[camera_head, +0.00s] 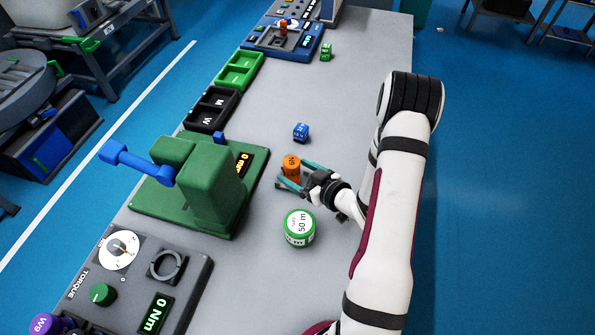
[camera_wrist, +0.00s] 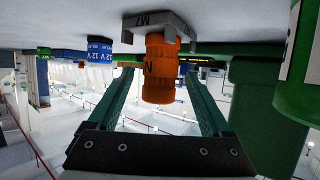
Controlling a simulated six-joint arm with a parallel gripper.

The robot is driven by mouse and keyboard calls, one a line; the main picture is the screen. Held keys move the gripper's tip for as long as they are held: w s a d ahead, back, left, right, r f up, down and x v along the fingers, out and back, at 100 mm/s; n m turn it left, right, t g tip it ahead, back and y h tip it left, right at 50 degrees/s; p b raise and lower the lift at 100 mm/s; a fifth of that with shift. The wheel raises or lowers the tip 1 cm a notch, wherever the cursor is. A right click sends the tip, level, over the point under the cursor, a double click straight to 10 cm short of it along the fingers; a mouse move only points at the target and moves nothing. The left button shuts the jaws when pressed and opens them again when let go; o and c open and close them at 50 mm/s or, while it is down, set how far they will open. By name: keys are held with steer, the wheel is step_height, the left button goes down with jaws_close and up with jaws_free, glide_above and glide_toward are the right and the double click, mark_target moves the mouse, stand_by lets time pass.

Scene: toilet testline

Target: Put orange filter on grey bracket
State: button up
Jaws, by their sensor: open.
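The orange filter (camera_head: 291,163) stands on the table side nearest the green machine, between my gripper's fingers. In the wrist view, which looks upside down, the orange filter (camera_wrist: 160,85) appears upright against the grey bracket (camera_wrist: 150,22) marked M7. The bracket lies between the filter and the tabletop, so the filter seems to rest on it; how fully it is seated I cannot tell. My gripper (camera_head: 293,174) has its teal fingers apart, one on each side of the filter. In the wrist view a gap shows beside each finger of my gripper (camera_wrist: 157,75).
A green 50 m roll (camera_head: 299,228) stands close in front of my gripper. A blue 12 V block (camera_head: 300,131) is behind it. The green machine (camera_head: 205,180) is to the left. A small green block (camera_head: 326,52) stands farther back; the table's right side is largely clear.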

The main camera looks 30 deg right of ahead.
steer(key=shift+r, duration=0.1)
steer(key=shift+s+d+r, duration=0.1)
steer(key=shift+s+r, duration=0.1)
steer(key=shift+s, duration=0.1)
steer(key=s+d+r+m+g+h, duration=0.35)
steer(key=s+r+g+h, duration=0.3)
steer(key=s+r, duration=0.3)
steer(key=s+a+r+m+g+y, duration=0.2)
steer(key=s+a+r+g, duration=0.1)
steer(key=s+a, duration=0.5)
steer(key=s+a+r+m+g+y, duration=0.2)
steer(key=s+a+r+g+y, duration=0.1)
steer(key=s+a, duration=0.6)
steer(key=a+r+g, duration=0.1)
steer(key=a+r, duration=0.1)
steer(key=a, duration=0.2)
steer(key=shift+s+a+y, duration=0.2)
steer(key=shift+a+y, duration=0.15)
steer(key=shift+a, duration=0.05)
